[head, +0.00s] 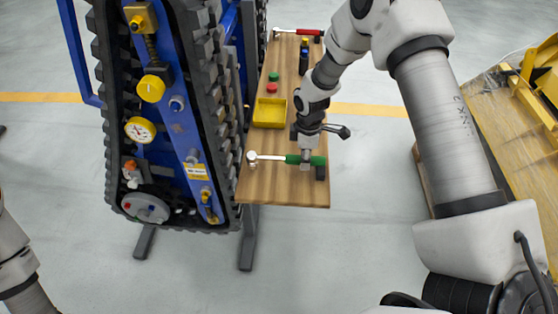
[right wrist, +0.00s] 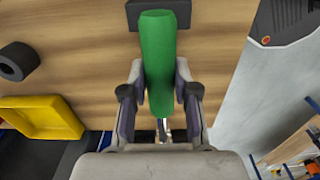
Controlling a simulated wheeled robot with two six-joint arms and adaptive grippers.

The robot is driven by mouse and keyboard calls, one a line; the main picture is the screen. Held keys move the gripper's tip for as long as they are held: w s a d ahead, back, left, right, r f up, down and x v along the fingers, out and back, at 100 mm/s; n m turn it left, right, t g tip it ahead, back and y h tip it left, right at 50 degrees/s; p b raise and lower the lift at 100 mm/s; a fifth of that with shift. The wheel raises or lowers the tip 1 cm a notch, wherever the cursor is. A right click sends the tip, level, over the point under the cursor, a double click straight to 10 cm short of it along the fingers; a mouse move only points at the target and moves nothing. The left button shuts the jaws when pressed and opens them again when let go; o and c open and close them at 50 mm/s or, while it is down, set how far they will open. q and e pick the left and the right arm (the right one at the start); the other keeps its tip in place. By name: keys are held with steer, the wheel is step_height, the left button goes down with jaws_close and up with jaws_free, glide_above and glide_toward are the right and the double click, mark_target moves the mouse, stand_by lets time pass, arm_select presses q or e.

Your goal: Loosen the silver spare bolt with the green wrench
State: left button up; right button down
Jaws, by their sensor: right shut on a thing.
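The green wrench (head: 272,157) lies across the near end of the wooden bench, its green handle to the right and its silver head to the left. My right gripper (head: 305,160) is over the handle. In the right wrist view, the fingers of my right gripper (right wrist: 159,95) are shut on the green handle (right wrist: 158,50), one on each side. A small silver piece shows at the wrench's head end by the bench's left edge; I cannot tell whether it is the spare bolt. My left gripper is out of view; only part of its arm shows.
A yellow tray (head: 269,112) stands on the bench (head: 285,194), with green and red pieces (head: 272,82) behind it. A red-handled wrench (head: 298,32) lies at the far end. A blue tracked carrier (head: 180,110) stands close on the left. A dark block (right wrist: 130,14) sits by the handle's end.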

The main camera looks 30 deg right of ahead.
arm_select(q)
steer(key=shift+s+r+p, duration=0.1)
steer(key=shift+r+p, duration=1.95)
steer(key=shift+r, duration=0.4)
arm_select(e)
steer(key=shift+s+r, duration=0.1)
steer(key=shift+r, duration=2.85)
step_height(320, 180, up, 8)
steer(key=p, duration=0.7)
arm_select(q)
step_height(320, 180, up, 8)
steer(key=p, duration=0.1)
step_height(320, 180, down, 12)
steer(key=b, duration=1.2)
arm_select(e)
steer(key=s, duration=2)
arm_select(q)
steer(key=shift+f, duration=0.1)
arm_select(e)
steer(key=shift+w, duration=0.1)
